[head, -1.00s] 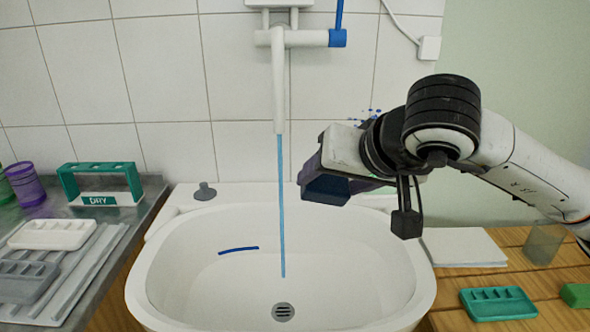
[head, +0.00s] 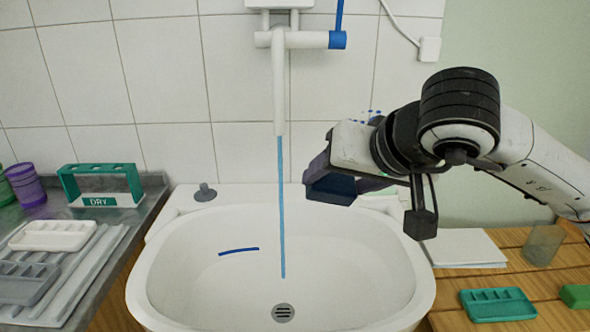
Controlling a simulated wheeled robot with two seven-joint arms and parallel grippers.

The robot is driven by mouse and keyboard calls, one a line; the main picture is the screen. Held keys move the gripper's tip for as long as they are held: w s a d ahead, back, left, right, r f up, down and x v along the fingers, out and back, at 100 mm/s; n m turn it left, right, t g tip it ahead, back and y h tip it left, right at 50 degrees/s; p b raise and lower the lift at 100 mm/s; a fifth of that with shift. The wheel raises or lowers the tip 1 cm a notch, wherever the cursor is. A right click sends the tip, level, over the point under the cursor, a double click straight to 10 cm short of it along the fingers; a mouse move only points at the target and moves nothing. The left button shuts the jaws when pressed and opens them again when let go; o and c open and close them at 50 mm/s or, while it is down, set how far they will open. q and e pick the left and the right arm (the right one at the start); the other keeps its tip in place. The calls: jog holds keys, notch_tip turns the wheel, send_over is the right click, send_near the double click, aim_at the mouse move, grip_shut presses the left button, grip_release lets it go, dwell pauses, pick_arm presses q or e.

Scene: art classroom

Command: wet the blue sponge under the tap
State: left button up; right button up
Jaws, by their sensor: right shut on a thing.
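My right gripper (head: 325,175) comes in from the right, above the right part of the sink. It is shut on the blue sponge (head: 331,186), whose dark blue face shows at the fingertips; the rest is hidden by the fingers. The tap (head: 279,85) hangs on the tiled wall with its spout down. A thin blue stream of water (head: 282,210) runs from it into the white sink (head: 190,270). In the picture the sponge is a little right of the stream, with a gap between them. My left gripper is not in view.
A grey drain plug (head: 205,192) sits on the sink's back left rim. On the left counter stand a green rack marked DRY (head: 103,186), a purple cup (head: 25,185) and palettes (head: 52,236). A green palette (head: 497,304) and a clear cup (head: 543,245) are on the right.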

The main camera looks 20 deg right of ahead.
jog(key=shift+s+d+r+p, duration=0.25)
jog(key=shift+s+d+r, duration=0.1)
jog(key=shift+s+r, duration=0.5)
jog(key=shift+s+d+r+p, duration=0.2)
jog(key=shift+s+d+r, duration=0.15)
jog(key=shift+s+r, duration=0.4)
jog(key=shift+s+f, duration=0.1)
jog(key=shift+f, duration=0.05)
